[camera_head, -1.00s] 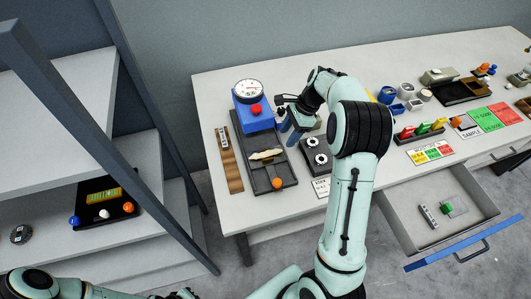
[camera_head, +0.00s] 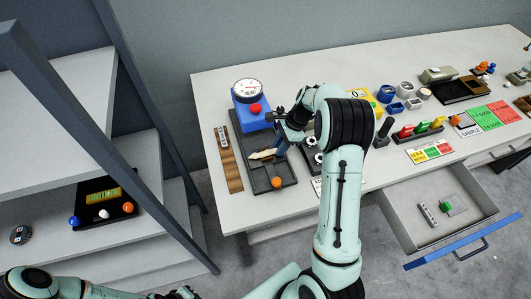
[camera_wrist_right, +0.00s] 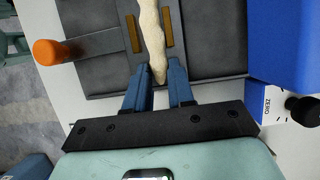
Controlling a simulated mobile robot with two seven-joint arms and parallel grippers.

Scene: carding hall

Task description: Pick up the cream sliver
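The cream sliver (camera_head: 262,155) lies across the dark grey tray (camera_head: 262,181) at the left of the table. In the right wrist view the sliver (camera_wrist_right: 152,30) runs up the picture between two brass strips. My right gripper (camera_head: 281,147) is at the sliver's right end. In its wrist view the two blue fingers (camera_wrist_right: 160,68) are apart, with the sliver's near end between their tips. I cannot tell whether they touch it. My left arm shows at the bottom left; its gripper (camera_head: 182,293) is cut by the frame edge.
A blue device with a dial (camera_head: 252,112) and red knob stands behind the tray. An orange knob (camera_head: 277,182) is at the tray's front. A wooden strip (camera_head: 229,165) lies to the left. An open drawer (camera_head: 397,219) juts out at the right. A shelf rack stands at the left.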

